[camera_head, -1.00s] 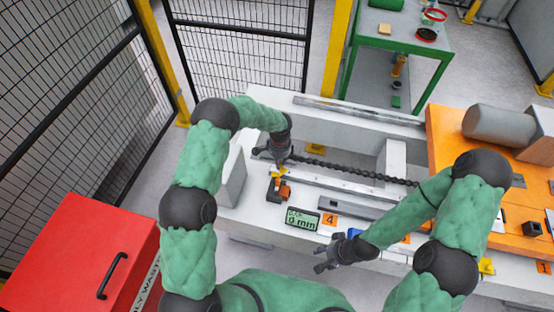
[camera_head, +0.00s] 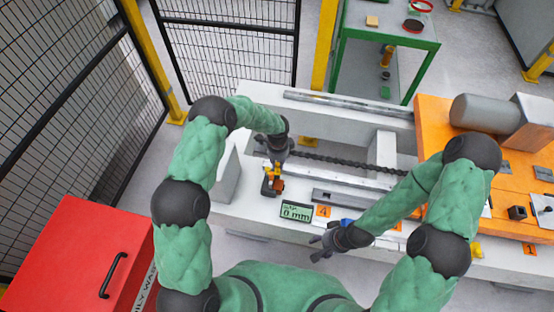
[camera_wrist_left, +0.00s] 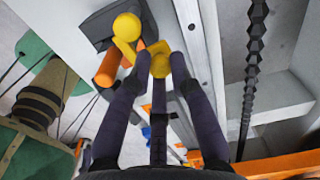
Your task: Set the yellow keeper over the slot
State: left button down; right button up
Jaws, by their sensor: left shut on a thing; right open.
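The yellow keeper (camera_wrist_left: 160,66) is between the fingertips of my left gripper (camera_head: 274,163), which is shut on it. In the head view the gripper points down just above a black block with an orange cylinder (camera_head: 278,185) on the bench. In the left wrist view a yellow ball (camera_wrist_left: 126,27) and the black block (camera_wrist_left: 105,22) lie just beyond the fingertips, with the orange cylinder beside them. I cannot tell whether the keeper touches the block. The slot is not clearly seen. My right gripper (camera_head: 322,243) is open and empty over the bench's front edge.
A display reading 0 mm (camera_head: 296,211) and an orange 4 tag (camera_head: 323,212) sit right of the block. A dark threaded rod (camera_head: 345,164) runs behind. A red bin (camera_head: 80,250) stands at left, an orange plate (camera_head: 435,115) at right.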

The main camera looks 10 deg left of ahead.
aim_at(278, 164)
pick_arm(q)
jog(key=shift+s+m, duration=0.2)
jog(key=shift+m, duration=0.4)
jog(key=c, duration=1.1)
grip_release()
jog(key=shift+r, duration=0.1)
notch_tip(278, 164, up, 12)
jog(key=shift+f, duration=0.1)
